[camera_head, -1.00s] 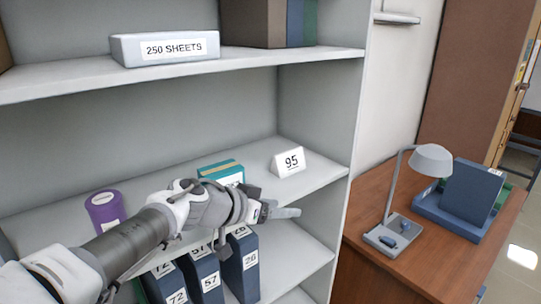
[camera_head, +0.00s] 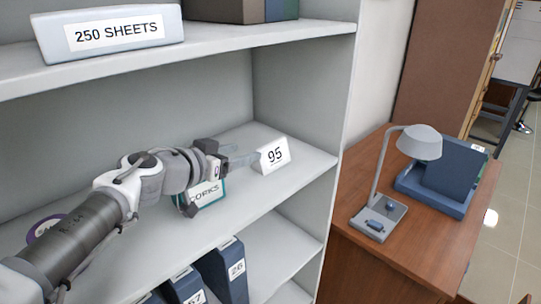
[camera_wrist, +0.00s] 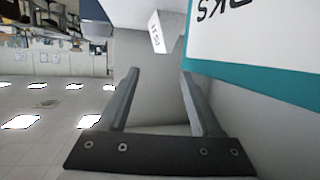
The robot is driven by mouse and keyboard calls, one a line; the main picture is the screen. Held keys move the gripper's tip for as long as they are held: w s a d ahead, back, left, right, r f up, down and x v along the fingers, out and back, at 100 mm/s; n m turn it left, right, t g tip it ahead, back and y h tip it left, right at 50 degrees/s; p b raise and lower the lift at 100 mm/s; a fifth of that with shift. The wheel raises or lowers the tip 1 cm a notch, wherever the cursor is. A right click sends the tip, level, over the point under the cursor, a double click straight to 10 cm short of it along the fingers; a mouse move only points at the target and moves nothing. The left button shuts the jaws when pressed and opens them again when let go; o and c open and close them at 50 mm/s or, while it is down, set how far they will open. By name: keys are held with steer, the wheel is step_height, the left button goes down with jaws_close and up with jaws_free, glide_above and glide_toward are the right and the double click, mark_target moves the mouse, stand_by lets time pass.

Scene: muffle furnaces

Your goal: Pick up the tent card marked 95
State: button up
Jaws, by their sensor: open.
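The white tent card marked 95 (camera_head: 273,156) stands upright on the middle shelf (camera_head: 290,182), near its right end. In the wrist view the white card (camera_wrist: 157,36) appears small, beyond the fingertips and roughly between them. My gripper (camera_head: 245,158) is open, with its fingers pointing right at the card's left side. In the head view the fingertips reach close to the card's left edge; I cannot tell whether they touch it. The wrist view shows both fingers (camera_wrist: 160,72) apart with nothing between them.
A teal-edged box (camera_head: 208,193) stands just behind and below my wrist; it fills the upper right of the wrist view (camera_wrist: 235,78). A purple container (camera_head: 42,228) is at the left. The shelf's right side panel (camera_head: 335,100) stands beyond the card. A desk lamp (camera_head: 420,143) is further right.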

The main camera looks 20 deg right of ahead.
mark_target(271, 145)
steer(key=x, duration=1.3)
steer(key=shift+f+p, duration=0.1)
steer(key=shift+p, duration=0.2)
jaws_close()
